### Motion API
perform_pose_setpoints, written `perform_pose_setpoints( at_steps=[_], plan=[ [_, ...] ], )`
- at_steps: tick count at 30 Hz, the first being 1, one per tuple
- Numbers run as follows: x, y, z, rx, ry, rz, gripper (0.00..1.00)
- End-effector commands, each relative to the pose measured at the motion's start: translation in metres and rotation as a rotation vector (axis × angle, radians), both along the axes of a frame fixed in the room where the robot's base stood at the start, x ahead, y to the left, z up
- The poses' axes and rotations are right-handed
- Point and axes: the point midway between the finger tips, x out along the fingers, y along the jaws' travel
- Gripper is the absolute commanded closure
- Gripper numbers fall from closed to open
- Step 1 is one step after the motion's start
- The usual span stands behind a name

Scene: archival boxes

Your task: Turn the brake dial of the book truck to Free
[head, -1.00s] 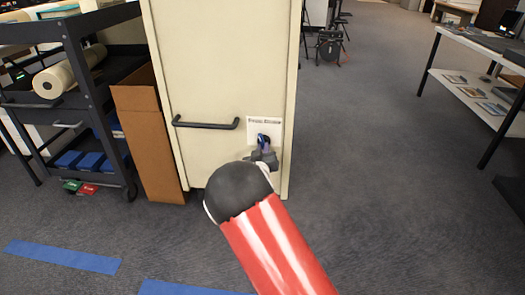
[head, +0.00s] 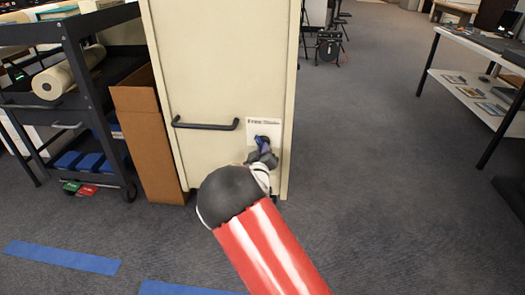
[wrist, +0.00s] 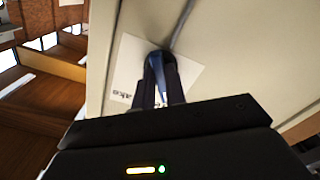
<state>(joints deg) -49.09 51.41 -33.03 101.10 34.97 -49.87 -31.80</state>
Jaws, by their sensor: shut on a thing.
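The book truck (head: 215,70) is a tall cream cabinet in the middle of the head view. Its brake dial (head: 262,140) is dark, on a white label plate (head: 264,127) at the lower right of the end panel. In the wrist view the fingers (wrist: 160,80) hold the dial's blue-grey grip, in front of the white plate. The fingers and my arm hide much of the dial.
A black bar handle (head: 206,125) sticks out of the panel left of the dial. An open cardboard box (head: 150,140) and a dark cart (head: 75,110) stand at the left. A table (head: 475,80) is at the right. The carpet between is clear.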

Motion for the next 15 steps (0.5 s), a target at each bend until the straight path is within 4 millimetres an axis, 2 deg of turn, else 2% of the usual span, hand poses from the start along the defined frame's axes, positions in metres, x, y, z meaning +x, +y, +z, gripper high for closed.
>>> perform_pose_setpoints(
  at_steps=[2, 3, 7, 15],
  plan=[
    [0.0002, 0.0005, 0.0004, -0.002, -0.002, 0.001, 1.0],
    [0.0003, 0.0004, 0.0004, -0.002, -0.002, 0.001, 0.85],
    [0.0002, 0.0004, 0.0003, -0.002, -0.002, 0.001, 0.68],
    [-0.0002, 0.0002, 0.0001, -0.001, -0.001, 0.001, 0.65]
  ],
)
